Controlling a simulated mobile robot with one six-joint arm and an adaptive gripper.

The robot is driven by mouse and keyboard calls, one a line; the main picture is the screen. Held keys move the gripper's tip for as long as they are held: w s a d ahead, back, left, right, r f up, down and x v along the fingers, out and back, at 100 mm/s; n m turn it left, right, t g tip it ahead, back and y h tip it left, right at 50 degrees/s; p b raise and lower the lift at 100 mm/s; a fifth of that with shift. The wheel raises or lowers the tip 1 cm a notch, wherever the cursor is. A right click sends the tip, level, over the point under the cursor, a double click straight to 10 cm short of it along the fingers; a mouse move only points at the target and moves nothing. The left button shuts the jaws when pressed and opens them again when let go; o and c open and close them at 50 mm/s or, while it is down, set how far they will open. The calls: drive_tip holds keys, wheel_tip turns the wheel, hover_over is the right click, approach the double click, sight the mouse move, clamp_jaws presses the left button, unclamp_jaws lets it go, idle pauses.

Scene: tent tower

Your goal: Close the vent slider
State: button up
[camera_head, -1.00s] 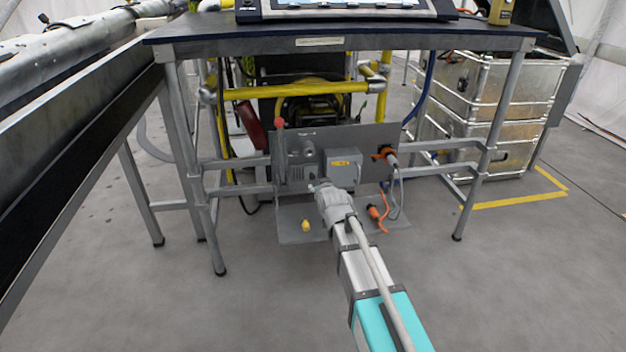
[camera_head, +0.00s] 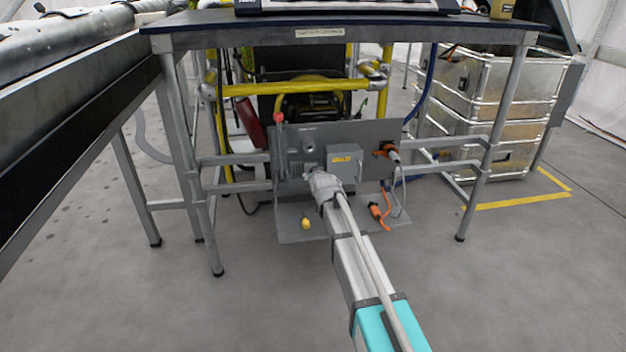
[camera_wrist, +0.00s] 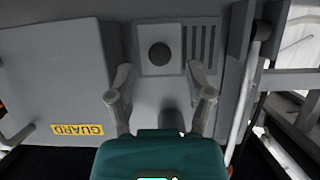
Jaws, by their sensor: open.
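The grey panel (camera_head: 362,133) under the table carries a light plate with a dark round knob (camera_wrist: 160,54) and a row of dark vent slots (camera_wrist: 200,43) beside it. In the wrist view the slots are right of the knob and look uncovered. I cannot tell for sure which part is the vent slider. My gripper (camera_wrist: 160,78) is open and empty, its two fingers spread below the knob and slots in the wrist view. In the head view my gripper (camera_head: 315,175) is in front of the panel and hides part of it.
A grey box labelled GUARD (camera_wrist: 55,75) juts out left of the fingers. An orange connector (camera_head: 386,151) is plugged in at the panel's right. A red-topped lever (camera_head: 279,120) stands at its left. A yellow knob (camera_head: 305,224) and orange plug (camera_head: 377,211) lie on the lower plate.

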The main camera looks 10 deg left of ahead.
drive_tip(key=shift+x, duration=1)
clamp_jaws()
